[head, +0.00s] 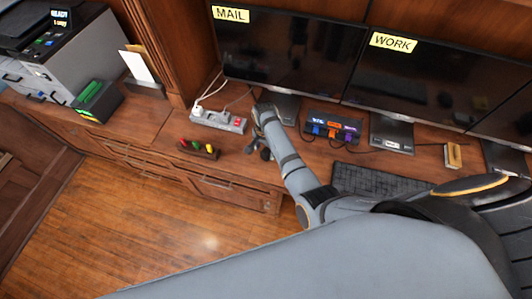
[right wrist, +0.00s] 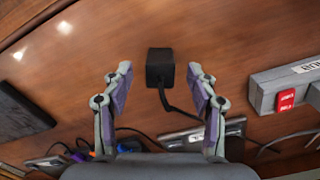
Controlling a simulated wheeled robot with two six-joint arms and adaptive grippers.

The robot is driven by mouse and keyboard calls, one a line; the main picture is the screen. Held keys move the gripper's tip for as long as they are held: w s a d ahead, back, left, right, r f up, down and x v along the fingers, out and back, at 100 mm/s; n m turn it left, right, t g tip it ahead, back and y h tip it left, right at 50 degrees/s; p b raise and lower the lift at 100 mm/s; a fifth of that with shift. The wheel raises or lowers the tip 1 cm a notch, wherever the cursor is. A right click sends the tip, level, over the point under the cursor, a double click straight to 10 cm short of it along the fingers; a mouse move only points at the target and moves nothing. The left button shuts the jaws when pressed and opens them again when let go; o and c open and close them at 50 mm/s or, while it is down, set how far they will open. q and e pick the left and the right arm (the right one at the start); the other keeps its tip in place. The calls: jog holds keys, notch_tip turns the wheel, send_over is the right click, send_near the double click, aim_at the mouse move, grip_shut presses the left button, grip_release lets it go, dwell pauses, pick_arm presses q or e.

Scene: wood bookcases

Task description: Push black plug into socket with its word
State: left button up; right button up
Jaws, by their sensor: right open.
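The black plug (right wrist: 160,68) lies on the wooden desk in the right wrist view, with its black cord running back toward my wrist. My right gripper (right wrist: 160,76) is open, with one finger on each side of the plug and a visible gap to both. In the head view my right gripper (head: 258,149) is over the desk, just right of the grey socket strip (head: 218,121). The strip has a white plug at its left end and red switches. In the right wrist view the strip (right wrist: 262,92) is at the right, its label cut off. My left gripper is not in view.
Monitors marked MAIL (head: 290,50) and WORK (head: 430,75) stand behind. A dark box with coloured plugs (head: 331,127), a keyboard (head: 372,181) and a small rack with coloured items (head: 199,148) are nearby. The desk's front edge is close to the plug.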

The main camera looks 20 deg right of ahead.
jog(key=shift+s+f, duration=0.1)
jog(key=shift+f, duration=0.55)
jog(key=shift+a+f, duration=0.1)
jog(key=shift+f, duration=0.5)
jog(key=shift+c, duration=1.3)
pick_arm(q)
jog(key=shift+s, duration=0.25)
pick_arm(e)
jog(key=shift+r, duration=0.1)
grip_shut()
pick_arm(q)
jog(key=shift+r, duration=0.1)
